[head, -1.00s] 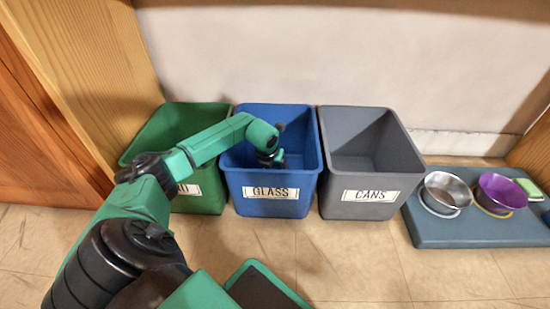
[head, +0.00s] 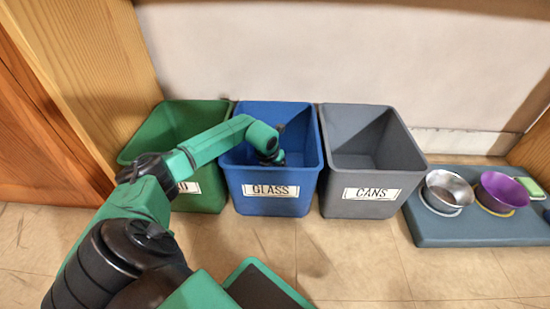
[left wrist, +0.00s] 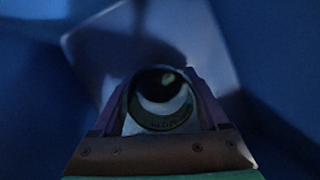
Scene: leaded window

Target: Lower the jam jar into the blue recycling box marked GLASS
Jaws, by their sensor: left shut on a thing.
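The blue box (head: 232,183) with the GLASS label (head: 270,191) stands on the floor between two other boxes. My left arm reaches over its left rim, and my left gripper (head: 274,157) is down inside it. In the left wrist view my left gripper (left wrist: 160,92) is shut on the jam jar (left wrist: 161,103), seen from above as a round, pale-rimmed opening with a dark inside. Blue walls surround it, with a paler panel behind the jar. I cannot tell whether the jar touches the box floor. The head view does not clearly show the jar. My right gripper is not in view.
A green box (head: 205,199) stands close on the left and a grey CANS box (head: 385,168) close on the right. Further right, a blue-grey mat (head: 440,232) holds a steel bowl (head: 447,189) and a purple bowl (head: 503,192).

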